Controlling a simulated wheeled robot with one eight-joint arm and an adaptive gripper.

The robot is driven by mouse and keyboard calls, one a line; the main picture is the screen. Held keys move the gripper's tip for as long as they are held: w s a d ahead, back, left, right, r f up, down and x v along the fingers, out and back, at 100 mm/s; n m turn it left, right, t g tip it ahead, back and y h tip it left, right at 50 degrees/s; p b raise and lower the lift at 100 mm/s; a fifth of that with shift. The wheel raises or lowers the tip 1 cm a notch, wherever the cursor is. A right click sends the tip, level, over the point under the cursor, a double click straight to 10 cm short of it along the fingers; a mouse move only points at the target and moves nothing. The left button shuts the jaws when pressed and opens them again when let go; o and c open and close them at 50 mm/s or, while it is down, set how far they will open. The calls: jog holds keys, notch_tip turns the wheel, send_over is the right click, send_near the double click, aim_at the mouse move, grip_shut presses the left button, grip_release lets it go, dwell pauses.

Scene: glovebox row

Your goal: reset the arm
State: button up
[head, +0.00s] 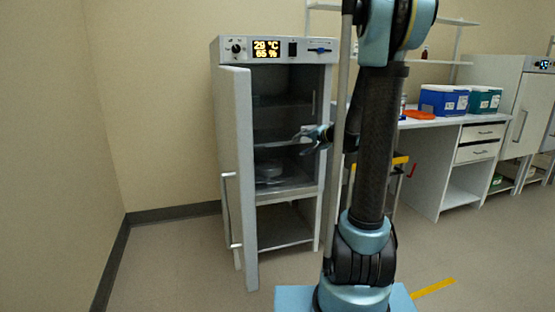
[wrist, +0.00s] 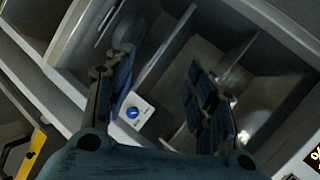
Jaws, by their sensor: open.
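My gripper (head: 299,143) is at the open front of a grey cabinet (head: 281,188), at about the height of its middle shelves, with its fingers pointing left. In the wrist view my gripper (wrist: 160,85) has its two blue-padded fingers spread apart, and I see nothing held between them. My arm rises in front of the head camera and hides part of the cabinet's right side and the wall behind.
The cabinet door (head: 238,180) stands open toward me on the left. A pale round item (head: 269,169) sits on a shelf inside. A bench (head: 440,124) at right carries a blue box (head: 443,100), a teal box (head: 484,100) and an orange item (head: 419,115). Floor at left is clear.

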jog(key=s+f+n+g+h, duration=0.1)
jog(key=s+f+n+g, duration=0.1)
jog(key=s, duration=0.8)
jog(key=s+f+n+g+h, duration=0.2)
jog(key=s+f+n+g, duration=0.1)
jog(key=s, duration=0.8)
jog(key=s+d+f+n+g+h, duration=0.1)
jog(key=s+d+f, duration=0.3)
jog(key=s, duration=0.6)
jog(key=s+d+f+n+g+h, duration=0.1)
jog(key=s+d+f+g+h, duration=0.1)
jog(key=s, duration=0.8)
notch_tip(320, 180, down, 2)
jog(key=shift+d+f+n+h, duration=0.15)
jog(key=shift+d+n+h, duration=0.15)
jog(key=shift+d+h, duration=0.6)
jog(key=shift+d, duration=0.1)
